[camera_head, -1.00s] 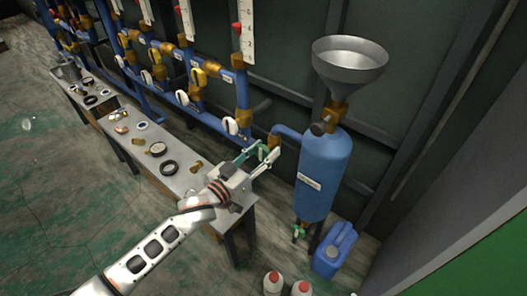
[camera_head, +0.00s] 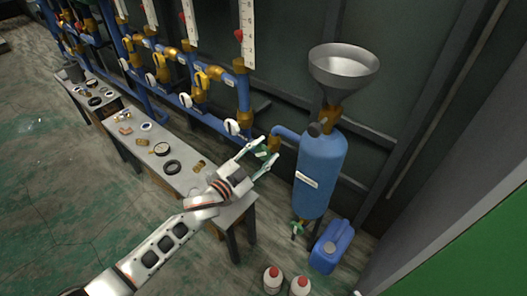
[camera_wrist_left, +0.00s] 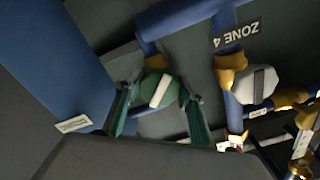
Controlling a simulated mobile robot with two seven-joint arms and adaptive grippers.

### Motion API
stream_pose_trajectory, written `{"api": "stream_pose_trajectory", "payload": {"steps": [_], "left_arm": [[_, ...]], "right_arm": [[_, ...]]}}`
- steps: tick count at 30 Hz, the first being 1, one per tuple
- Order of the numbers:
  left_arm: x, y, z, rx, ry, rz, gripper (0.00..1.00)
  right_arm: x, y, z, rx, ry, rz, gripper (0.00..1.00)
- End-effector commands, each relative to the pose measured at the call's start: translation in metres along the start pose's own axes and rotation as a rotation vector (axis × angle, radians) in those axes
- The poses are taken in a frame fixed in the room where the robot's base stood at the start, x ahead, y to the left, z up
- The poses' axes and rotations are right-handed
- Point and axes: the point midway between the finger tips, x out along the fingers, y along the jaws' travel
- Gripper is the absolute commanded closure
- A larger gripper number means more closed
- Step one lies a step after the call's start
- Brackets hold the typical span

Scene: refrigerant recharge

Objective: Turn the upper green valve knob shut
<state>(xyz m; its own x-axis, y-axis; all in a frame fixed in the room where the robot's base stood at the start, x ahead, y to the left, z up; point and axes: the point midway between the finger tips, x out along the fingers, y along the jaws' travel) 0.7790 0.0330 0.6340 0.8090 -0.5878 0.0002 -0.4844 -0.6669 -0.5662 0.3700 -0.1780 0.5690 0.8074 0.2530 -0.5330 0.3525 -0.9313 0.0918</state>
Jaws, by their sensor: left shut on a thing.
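The upper green valve knob (camera_head: 262,152) is on the pipe at the left of the blue tank (camera_head: 322,172). In the left wrist view, the green knob (camera_wrist_left: 172,92) has a white bar across its face and sits between my fingers. My left gripper (camera_head: 261,159) is shut on this knob, one finger on each side; the exact contact is hard to see. A lower green valve (camera_head: 298,229) is under the tank. My right gripper is not in view.
A metal funnel (camera_head: 343,72) tops the tank. A blue jerrycan (camera_head: 331,247) and two white bottles with red caps (camera_head: 272,280) stand on the floor. A bench (camera_head: 205,186) with loose parts runs below the pipes. A white valve knob (camera_wrist_left: 262,84) is close right in the wrist view.

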Motion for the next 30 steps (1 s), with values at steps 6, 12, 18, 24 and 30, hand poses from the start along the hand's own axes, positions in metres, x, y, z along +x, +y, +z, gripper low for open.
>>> {"api": "stream_pose_trajectory", "payload": {"steps": [6, 12, 18, 24, 30], "left_arm": [[0.000, 0.000, 0.000, 0.206, 0.000, 0.000, 0.83], [0.000, 0.001, 0.001, 0.392, -0.001, 0.001, 0.83], [0.000, 0.001, 0.001, 0.554, -0.001, 0.001, 0.83], [0.000, 0.000, 0.001, 0.679, -0.001, 0.001, 0.83], [0.000, 0.000, 0.001, 0.753, -0.001, 0.001, 0.83]], "right_arm": [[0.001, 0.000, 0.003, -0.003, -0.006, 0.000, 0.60], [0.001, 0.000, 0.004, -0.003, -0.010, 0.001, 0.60], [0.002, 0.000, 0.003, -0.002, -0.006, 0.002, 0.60], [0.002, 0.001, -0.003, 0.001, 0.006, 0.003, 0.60], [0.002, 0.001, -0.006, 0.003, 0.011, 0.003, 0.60]]}}
